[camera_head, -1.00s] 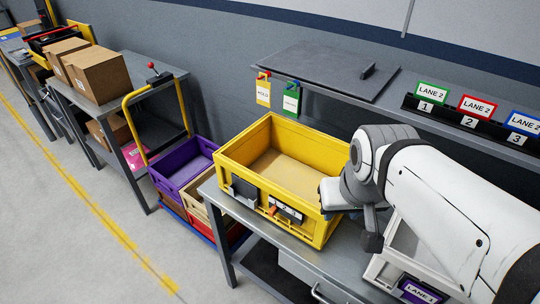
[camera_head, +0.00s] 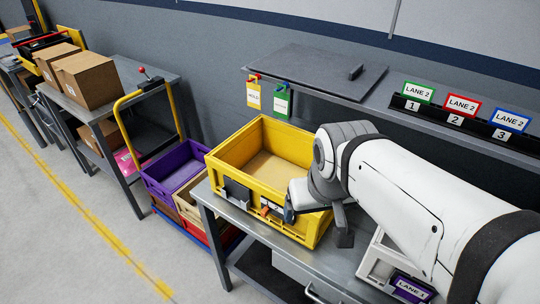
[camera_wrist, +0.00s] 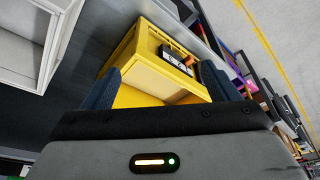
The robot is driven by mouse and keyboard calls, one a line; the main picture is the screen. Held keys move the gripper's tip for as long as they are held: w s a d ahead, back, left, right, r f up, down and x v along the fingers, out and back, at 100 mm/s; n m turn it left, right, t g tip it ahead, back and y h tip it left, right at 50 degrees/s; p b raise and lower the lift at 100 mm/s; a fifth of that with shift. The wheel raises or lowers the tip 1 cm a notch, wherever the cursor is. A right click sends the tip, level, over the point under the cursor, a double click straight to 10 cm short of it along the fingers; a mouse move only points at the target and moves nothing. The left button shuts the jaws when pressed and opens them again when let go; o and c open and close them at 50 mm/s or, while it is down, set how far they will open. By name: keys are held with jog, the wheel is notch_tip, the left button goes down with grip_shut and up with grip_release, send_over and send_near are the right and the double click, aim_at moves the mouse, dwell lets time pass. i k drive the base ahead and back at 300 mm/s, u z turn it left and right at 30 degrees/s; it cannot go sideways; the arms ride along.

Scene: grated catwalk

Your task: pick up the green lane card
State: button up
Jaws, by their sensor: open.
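The green lane card (camera_head: 418,92) has a green border and a white face reading "LANE 2". It stands upright in slot 1, the leftmost slot of a black holder on the grey wall shelf, in the head view. My gripper (camera_head: 290,212) is far to the left of it and lower, at the front of the yellow crate (camera_head: 228,154). In the wrist view my two dark fingers (camera_wrist: 158,88) are apart with nothing held between them. The yellow crate (camera_wrist: 138,52) shows beyond them. The green card is not in the wrist view.
A red card (camera_head: 462,105) and a blue card (camera_head: 510,121) stand in slots 2 and 3. Yellow (camera_head: 253,96) and green (camera_head: 281,102) tags hang from the shelf edge. A dark panel (camera_head: 318,72) lies on the shelf. A white crate (camera_head: 380,262) stands right of the yellow one.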

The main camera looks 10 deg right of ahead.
aim_at(421, 93)
jog(key=z, duration=0.1)
jog(key=k, duration=0.55)
jog(key=z, duration=3.3)
jog(key=k, duration=1.3)
jog(key=u, duration=1.35)
jog(key=i, duration=1)
